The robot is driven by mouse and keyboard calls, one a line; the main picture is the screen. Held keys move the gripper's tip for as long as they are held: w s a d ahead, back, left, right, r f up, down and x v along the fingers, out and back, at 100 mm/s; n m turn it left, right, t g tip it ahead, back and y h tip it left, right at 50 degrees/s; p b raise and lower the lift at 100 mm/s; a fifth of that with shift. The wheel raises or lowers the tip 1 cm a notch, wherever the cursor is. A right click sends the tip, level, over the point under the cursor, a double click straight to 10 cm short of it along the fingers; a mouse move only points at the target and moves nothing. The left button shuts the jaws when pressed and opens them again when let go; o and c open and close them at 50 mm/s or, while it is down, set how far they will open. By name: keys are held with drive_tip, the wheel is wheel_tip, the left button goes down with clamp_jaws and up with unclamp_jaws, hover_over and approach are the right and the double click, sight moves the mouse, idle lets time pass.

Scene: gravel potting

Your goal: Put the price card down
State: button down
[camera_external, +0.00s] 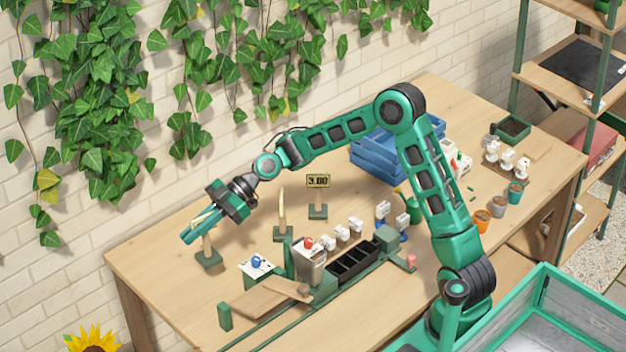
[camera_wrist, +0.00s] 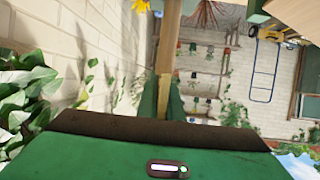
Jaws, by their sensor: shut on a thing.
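My gripper (camera_external: 196,231) is over the left back part of the table. It is shut on a price card (camera_external: 207,243), a pale wooden piece on a short post with a dark green foot. The foot is at the tabletop; whether it touches cannot be told. In the wrist view the card's wooden piece (camera_wrist: 168,45) stands between the green fingers of my gripper (camera_wrist: 163,98). The card's face is hidden. A second card stand (camera_external: 282,212) is seen edge-on to the right, and a third card (camera_external: 318,181) reads 3.00.
The wooden table (camera_external: 160,270) is clear at its left end. A pot (camera_external: 309,265), a black tray (camera_external: 354,264) and small white figures stand in front of the card stands. Blue crates (camera_external: 380,155) are behind my arm. Ivy (camera_external: 95,110) hangs on the brick wall.

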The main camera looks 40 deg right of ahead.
wheel_tip(320, 180, up, 11)
drive_tip(key=w+d+m+t+h, duration=0.1)
drive_tip(key=w+d+m+t, duration=0.3)
drive_tip(key=d, duration=1.1)
drive_tip(key=w+d+m+t+h, duration=0.2)
drive_tip(key=w+d, duration=0.4)
drive_tip(key=d, duration=0.8)
drive_tip(key=s+d+m+t+h, duration=0.2)
drive_tip(key=s+d+m+h, duration=0.1)
drive_tip(key=d, duration=1.3)
drive_tip(key=s+d+m+t+h, duration=0.2)
drive_tip(key=d+m+t, duration=0.1)
drive_tip(key=d, duration=1.3)
wheel_tip(320, 180, down, 21)
drive_tip(key=shift+a, duration=0.45)
drive_tip(key=shift+s, duration=0.1)
